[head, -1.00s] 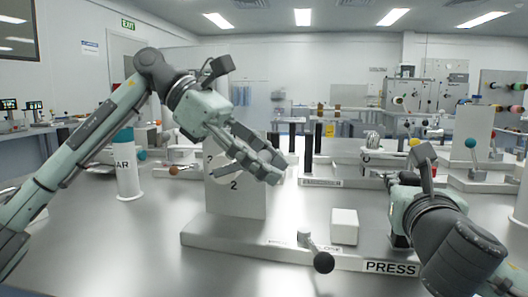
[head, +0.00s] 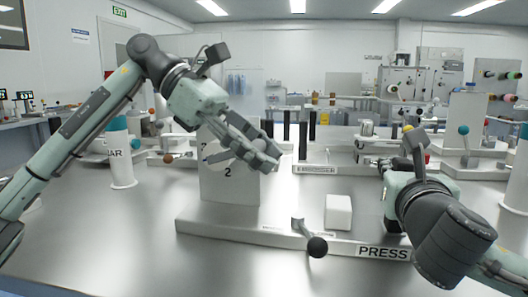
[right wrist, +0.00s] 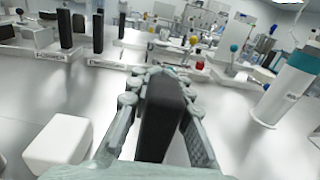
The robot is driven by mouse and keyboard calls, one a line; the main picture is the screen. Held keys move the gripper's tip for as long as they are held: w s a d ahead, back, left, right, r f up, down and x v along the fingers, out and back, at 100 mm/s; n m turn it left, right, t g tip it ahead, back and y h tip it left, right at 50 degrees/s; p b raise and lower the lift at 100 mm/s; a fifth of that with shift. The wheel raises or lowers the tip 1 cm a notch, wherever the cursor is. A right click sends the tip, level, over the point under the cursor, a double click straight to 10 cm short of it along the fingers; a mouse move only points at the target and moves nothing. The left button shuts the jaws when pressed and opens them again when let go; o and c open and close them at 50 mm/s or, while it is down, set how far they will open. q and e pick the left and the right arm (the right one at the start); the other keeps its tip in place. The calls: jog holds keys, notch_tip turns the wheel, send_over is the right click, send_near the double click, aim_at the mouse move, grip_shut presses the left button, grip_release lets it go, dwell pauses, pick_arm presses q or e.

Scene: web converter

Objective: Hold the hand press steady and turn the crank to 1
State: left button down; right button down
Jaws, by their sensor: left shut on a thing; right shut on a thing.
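The hand press has a long pale base (head: 300,240) labelled PRESS and an upright panel (head: 230,188) with a round dial; a "2" shows below it. My left gripper (head: 262,156) is in front of the panel's upper right edge, shut on the crank, whose grip is mostly hidden by the fingers. My right gripper (right wrist: 160,95) is shut on a black upright block (right wrist: 160,125) at the press's right end, between its two fingers. In the head view my right wrist hides this block.
A lever with a black ball (head: 317,246) stands on the front of the base, beside a white block (head: 339,211). A white cylinder (head: 122,165) stands at the left. Other stations with black posts (head: 303,140) and coloured knobs are behind. The front left table is clear.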

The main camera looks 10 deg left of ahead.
pick_arm(q)
jog(key=shift+w+a+f, duration=0.2)
jog(key=shift+f, duration=0.1)
jog(key=c, duration=0.9)
grip_release()
jog(key=shift+o, duration=0.9)
jog(key=shift+s+r, duration=0.1)
jog(key=shift+r, duration=0.05)
jog(key=s+v, duration=0.1)
jog(key=v, duration=1.1)
jog(key=shift+w+r, duration=0.2)
jog(key=shift+w, duration=0.05)
